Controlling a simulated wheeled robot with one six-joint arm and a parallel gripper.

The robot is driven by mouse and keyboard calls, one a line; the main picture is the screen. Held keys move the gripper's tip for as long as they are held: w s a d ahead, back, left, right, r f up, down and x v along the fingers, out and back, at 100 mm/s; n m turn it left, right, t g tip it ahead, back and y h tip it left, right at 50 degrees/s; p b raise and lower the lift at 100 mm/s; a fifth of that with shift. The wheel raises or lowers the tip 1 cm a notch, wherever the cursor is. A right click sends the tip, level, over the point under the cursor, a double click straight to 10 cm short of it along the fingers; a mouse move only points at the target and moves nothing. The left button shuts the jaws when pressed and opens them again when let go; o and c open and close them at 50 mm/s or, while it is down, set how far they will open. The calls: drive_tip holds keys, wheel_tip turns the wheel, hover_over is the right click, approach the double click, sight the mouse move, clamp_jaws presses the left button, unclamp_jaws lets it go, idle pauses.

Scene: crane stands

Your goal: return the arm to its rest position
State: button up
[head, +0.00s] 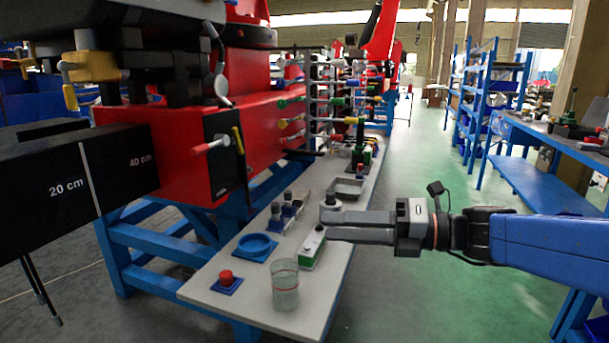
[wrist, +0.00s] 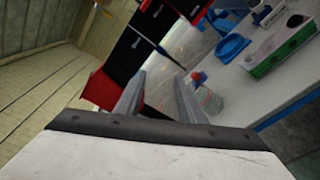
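My gripper (head: 328,224) reaches in from the right and is above the grey table (head: 335,285). Its two fingers are apart, one above the other in the head view. In the wrist view my gripper (wrist: 158,92) shows a clear gap between the fingers, with nothing held in it. The arm is stretched out sideways to the left. The fingertips are near a green and white box (head: 312,248); I cannot tell the height between them.
On the table are a clear glass (head: 285,285), a red button on a blue base (head: 226,280), a blue round dish (head: 255,246) and small joysticks (head: 288,207). A red crane stand (head: 215,150) is at left. Blue shelves (head: 490,95) and a workbench (head: 545,185) stand right; green floor between is clear.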

drive_tip(key=s+d+f+n+g+h, duration=0.1)
drive_tip(key=s+d+f+n+h, duration=0.3)
drive_tip(key=f+n, duration=0.35)
drive_tip(key=s+d+f+n+g+h, duration=0.15)
drive_tip(key=s+f+n+h, duration=0.25)
drive_tip(key=s+f+n, duration=0.4)
drive_tip(key=d+f+n+t+h, duration=0.3)
drive_tip(key=d+n+h, duration=0.5)
drive_tip(key=d+n, duration=0.8)
drive_tip(key=shift+s+d+f+n, duration=0.2)
drive_tip(key=shift+s+d+n, duration=0.2)
drive_tip(key=shift+n, duration=0.35)
drive_tip(key=shift+s+a, duration=0.1)
drive_tip(key=shift+s, duration=0.05)
drive_tip(key=shift+c, duration=0.6)
